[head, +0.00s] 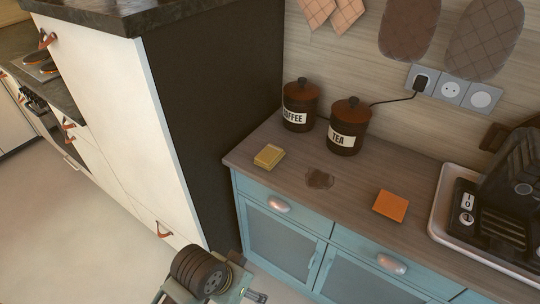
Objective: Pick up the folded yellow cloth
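The folded yellow cloth (269,156) lies flat near the left front edge of the wooden counter in the head view. It is a small, thick square, and nothing touches it. Part of my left arm shows at the bottom, below the counter and in front of the blue cabinet. A small metal part at its end (257,296) looks like my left gripper; it is cut off by the frame, so its opening cannot be told. It is well apart from the cloth. My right gripper is not in view.
An orange folded cloth (390,206) and a dark stain (319,179) are on the counter (345,195). Canisters marked COFFEE (300,106) and TEA (348,128) stand behind. A tray (437,232) holds a black toaster (515,180). A tall white cabinet (125,100) stands left.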

